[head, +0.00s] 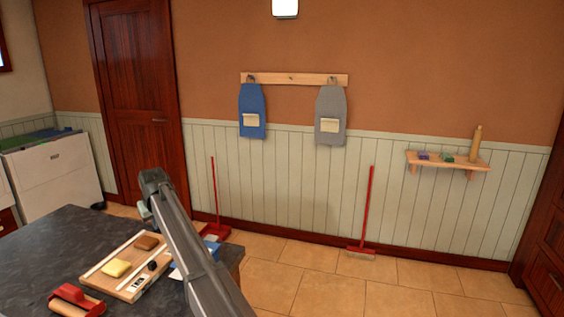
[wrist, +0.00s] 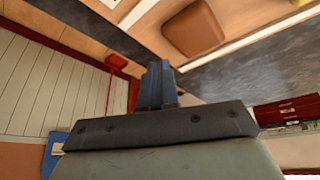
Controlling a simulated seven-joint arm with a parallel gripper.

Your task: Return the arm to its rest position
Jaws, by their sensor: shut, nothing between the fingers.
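My gripper (wrist: 157,84) shows in the wrist view with its two fingers together and nothing between them. My dark grey arm (head: 190,240) rises across the counter in the head view; the gripper's fingertips cannot be made out there. The gripper is in the air near the counter's edge. In the wrist view a brown block (wrist: 193,28) lies on the wooden board beyond the fingers, apart from them.
A broom (head: 368,210) leans on the wall. A small shelf (head: 448,161) hangs at right.

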